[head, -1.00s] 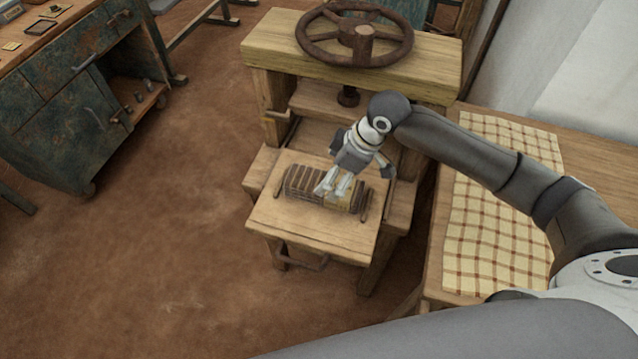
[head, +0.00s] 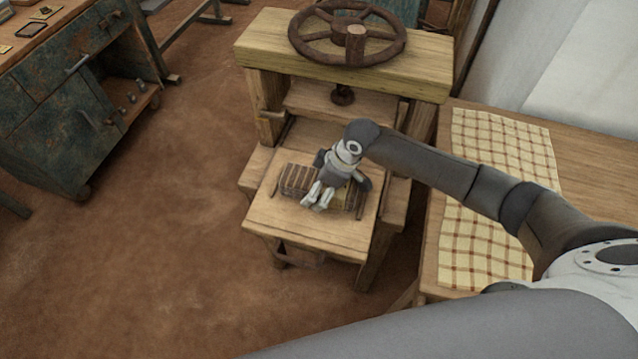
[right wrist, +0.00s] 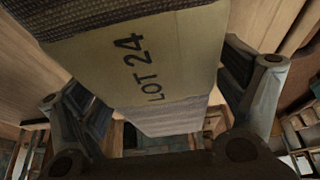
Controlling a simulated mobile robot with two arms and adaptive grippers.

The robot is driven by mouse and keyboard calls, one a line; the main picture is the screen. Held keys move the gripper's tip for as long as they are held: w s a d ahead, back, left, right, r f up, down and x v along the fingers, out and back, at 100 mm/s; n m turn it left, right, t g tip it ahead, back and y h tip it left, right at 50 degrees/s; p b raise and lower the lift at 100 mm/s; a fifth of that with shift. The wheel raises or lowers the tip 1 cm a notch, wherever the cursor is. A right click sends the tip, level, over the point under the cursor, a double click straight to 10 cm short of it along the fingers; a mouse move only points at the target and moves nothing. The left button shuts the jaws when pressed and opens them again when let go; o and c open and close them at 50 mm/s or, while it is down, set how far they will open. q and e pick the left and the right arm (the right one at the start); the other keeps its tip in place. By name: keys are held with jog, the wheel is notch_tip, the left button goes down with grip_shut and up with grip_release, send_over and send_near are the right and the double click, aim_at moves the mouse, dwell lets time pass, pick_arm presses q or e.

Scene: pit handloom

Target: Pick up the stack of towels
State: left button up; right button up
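The stack of towels (head: 299,179) lies on the wooden board (head: 290,234) at the front of the press. It is dark and striped in the head view, and my right gripper hides part of it. In the right wrist view a pale band marked "LOT 24" (right wrist: 135,75) wraps the dark woven stack. My right gripper (head: 317,197) is over the stack's front edge in the head view. In the right wrist view its fingers (right wrist: 165,105) are spread, one on either side of the banded stack. Contact is not clear. My left gripper is not in view.
The press has a large handwheel (head: 345,38) on a thick beam (head: 262,45) behind the board. A checked cloth (head: 480,248) lies on the table (head: 588,165) at right. A worn green cabinet (head: 40,140) stands at left. Brown floor between them is clear.

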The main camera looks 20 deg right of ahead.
jog(key=c, duration=1.1)
